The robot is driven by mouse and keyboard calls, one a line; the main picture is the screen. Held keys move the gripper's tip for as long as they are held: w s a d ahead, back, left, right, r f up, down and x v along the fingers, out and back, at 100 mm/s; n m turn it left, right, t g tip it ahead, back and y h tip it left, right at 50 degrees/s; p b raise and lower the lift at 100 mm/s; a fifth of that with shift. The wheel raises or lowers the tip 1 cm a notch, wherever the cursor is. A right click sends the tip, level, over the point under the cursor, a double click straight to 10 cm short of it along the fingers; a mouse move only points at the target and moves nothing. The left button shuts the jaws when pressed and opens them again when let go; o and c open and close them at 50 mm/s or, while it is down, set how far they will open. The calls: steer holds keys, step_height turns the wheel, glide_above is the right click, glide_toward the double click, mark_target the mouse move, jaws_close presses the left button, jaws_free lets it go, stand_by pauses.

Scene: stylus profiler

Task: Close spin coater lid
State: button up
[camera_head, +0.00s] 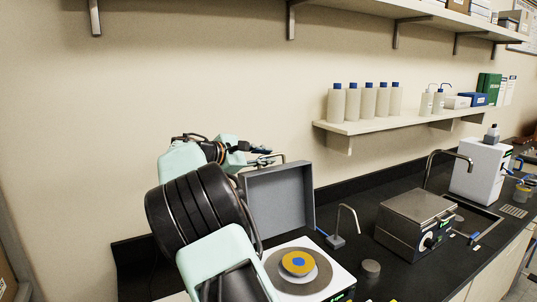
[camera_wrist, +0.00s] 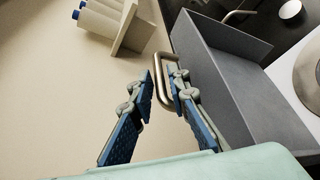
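The spin coater (camera_head: 340,283) sits on the black bench, with a round chuck carrying a yellow disc with a blue centre (camera_head: 298,262). Its grey box-shaped lid (camera_head: 278,200) stands open, upright at the back; the lid also shows in the wrist view (camera_wrist: 240,95). A metal bar handle (camera_wrist: 158,62) sticks out from the lid's outer side. My gripper (camera_head: 262,157) is at the lid's upper left edge. In the wrist view its blue-padded fingers (camera_wrist: 161,88) are apart, one on either side of the handle. I see no clear grip on it.
A shelf with white bottles (camera_head: 368,101) hangs on the wall to the right. A thin bent tube on a stand (camera_head: 337,240) and a steel-topped box (camera_head: 415,220) stand right of the coater. The wall is close behind the lid.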

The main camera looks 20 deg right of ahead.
steer(key=shift+w+d+f, duration=0.2)
steer(key=shift+w+d, duration=0.1)
steer(key=shift+d, duration=0.3)
jaws_close()
